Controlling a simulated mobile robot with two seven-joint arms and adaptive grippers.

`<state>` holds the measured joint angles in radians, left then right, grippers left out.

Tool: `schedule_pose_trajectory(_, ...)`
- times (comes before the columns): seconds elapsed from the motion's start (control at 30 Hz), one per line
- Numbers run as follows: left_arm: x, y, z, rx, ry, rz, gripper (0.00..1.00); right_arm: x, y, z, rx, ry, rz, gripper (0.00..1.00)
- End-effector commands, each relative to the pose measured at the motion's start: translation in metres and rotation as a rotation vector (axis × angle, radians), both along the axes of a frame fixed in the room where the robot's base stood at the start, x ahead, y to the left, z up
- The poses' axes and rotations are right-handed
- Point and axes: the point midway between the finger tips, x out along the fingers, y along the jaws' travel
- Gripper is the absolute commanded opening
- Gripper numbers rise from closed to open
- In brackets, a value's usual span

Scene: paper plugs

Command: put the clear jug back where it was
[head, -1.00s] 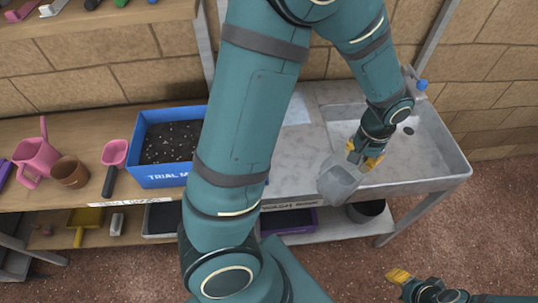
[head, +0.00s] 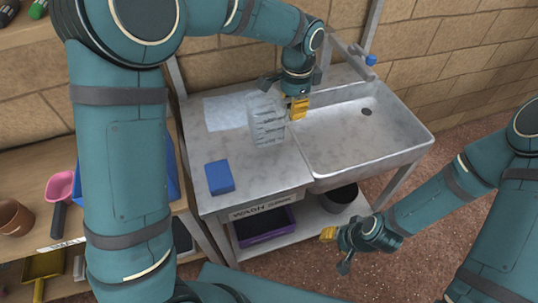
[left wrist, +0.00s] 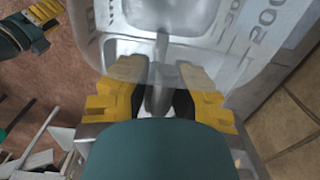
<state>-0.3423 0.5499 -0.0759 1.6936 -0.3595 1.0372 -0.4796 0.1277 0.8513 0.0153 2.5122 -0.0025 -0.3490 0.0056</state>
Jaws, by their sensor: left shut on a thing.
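The clear jug (head: 266,124) has measuring marks and is over the grey counter (head: 222,145), left of the sink and beside a pale sheet. It looks roughly upright; I cannot tell whether its base touches the counter. My left gripper (head: 298,107) is shut on the jug's handle, on its right side. In the left wrist view the yellow fingers (left wrist: 160,84) close around the handle, and the jug (left wrist: 112,14) fills the top. My right gripper (head: 331,238) hangs low in front of the bench, away from the jug; its opening is unclear.
A blue block (head: 219,177) stands on the counter near its front edge. The sink basin (head: 350,150) looks empty. A pale sheet (head: 225,112) lies at the back. A purple tray (head: 263,227) and dark pot (head: 338,197) sit on the lower shelf.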

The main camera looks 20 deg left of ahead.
Motion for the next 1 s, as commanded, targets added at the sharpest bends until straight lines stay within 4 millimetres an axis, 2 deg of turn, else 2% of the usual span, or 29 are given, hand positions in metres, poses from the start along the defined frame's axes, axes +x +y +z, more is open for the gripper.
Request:
schedule_pose_trajectory(0.3, 0.000, -0.001, -0.043, 0.001, 0.004, -0.016, 0.00, 0.002, 0.000, -0.011, -0.001, -0.004, 0.000, 0.44)
schedule_pose_trajectory(0.47, 0.001, -0.001, -0.056, 0.001, 0.002, -0.016, 0.00, 0.002, 0.000, -0.014, -0.001, -0.005, 0.000, 0.44)
schedule_pose_trajectory(0.7, 0.000, -0.001, -0.093, 0.001, 0.004, -0.015, 0.00, 0.004, 0.000, -0.023, -0.001, -0.010, -0.002, 0.44)
schedule_pose_trajectory(0.8, 0.000, -0.001, -0.098, 0.001, 0.002, -0.015, 0.00, 0.004, 0.000, -0.023, -0.001, -0.010, -0.002, 0.44)
schedule_pose_trajectory(1.0, 0.001, -0.001, -0.097, 0.001, 0.001, -0.014, 0.00, 0.004, 0.000, -0.022, -0.001, -0.010, -0.002, 0.44)
